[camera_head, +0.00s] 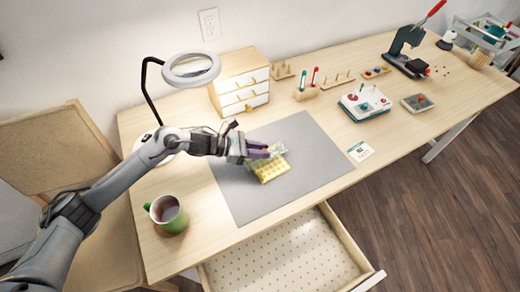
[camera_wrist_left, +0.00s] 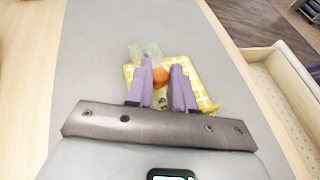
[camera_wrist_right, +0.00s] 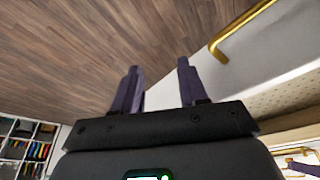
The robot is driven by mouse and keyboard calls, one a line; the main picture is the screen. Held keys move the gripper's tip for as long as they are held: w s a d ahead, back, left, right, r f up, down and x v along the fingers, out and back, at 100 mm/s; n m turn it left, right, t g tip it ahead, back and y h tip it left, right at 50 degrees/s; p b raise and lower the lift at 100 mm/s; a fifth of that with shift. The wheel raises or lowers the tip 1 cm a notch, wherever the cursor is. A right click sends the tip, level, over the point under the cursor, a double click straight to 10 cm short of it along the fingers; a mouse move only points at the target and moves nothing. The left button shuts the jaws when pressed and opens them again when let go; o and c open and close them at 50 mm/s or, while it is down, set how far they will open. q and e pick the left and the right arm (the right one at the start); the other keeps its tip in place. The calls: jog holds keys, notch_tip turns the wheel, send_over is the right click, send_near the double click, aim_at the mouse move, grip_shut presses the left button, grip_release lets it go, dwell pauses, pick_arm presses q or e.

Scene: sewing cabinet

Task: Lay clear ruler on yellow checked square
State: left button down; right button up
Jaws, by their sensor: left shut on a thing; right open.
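The yellow checked square (camera_head: 270,169) lies on the grey mat (camera_head: 310,165); it also shows in the left wrist view (camera_wrist_left: 200,82). My left gripper (camera_head: 266,150) is over the square's far part, its purple fingers (camera_wrist_left: 162,80) shut on the clear ruler (camera_wrist_left: 146,52). The ruler is a pale greenish see-through piece, and an orange knob (camera_wrist_left: 160,76) shows between the fingers. The fingers hide part of the ruler; I cannot tell whether it touches the square. My right gripper (camera_wrist_right: 158,85) is open and empty, seen only in the right wrist view.
A green mug (camera_head: 167,213) stands at the table's front left. The drawer (camera_head: 290,255) below the mat is pulled out. A magnifier lamp (camera_head: 190,70) and small drawer cabinet (camera_head: 240,82) stand behind. In the right wrist view, a brass handle (camera_wrist_right: 240,30) is close to my right gripper.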

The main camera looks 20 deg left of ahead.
pick_arm(q)
jog(key=shift+f+b, duration=0.5)
jog(key=shift+b, duration=0.1)
dwell(1.0)
jog(key=shift+f+b, duration=0.2)
jog(key=shift+b, duration=0.15)
jog(key=c, duration=0.9)
grip_release()
jog(key=p+v, duration=0.2)
jog(key=v, duration=0.8)
jog(key=shift+s+a+r, duration=0.2)
jog(key=shift+s+a, duration=0.05)
jog(key=shift+a, duration=0.05)
